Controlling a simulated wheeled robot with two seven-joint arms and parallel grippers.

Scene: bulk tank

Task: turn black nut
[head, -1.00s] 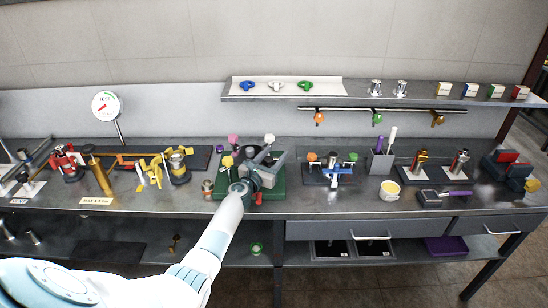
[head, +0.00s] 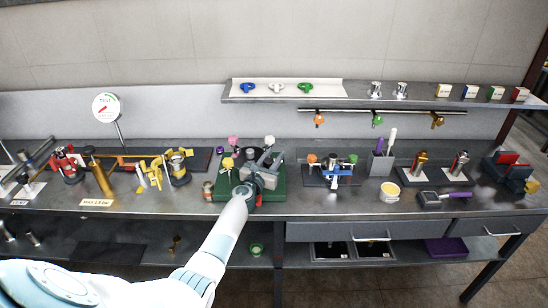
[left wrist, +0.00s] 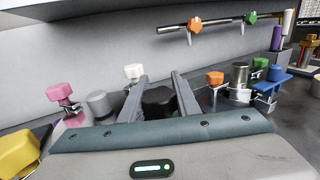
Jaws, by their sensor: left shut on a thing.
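The black nut (left wrist: 160,101) is dark and faceted; in the left wrist view it sits between the two grey fingers of my left gripper (left wrist: 159,92). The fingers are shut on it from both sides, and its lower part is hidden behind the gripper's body. In the head view my left gripper (head: 266,164) is over a green base (head: 279,193) on the bench, and its body covers most of the fitting there. A pink knob (head: 233,140), a yellow knob (head: 228,162) and a white knob (head: 269,140) stand around it. My right gripper is not in view.
On the right of the green base is a fitting with orange, blue and green parts (head: 333,171). Yellow clamps (head: 153,172) and a brass cylinder (head: 101,177) stand on the left. A shelf (head: 400,97) runs above at the back right.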

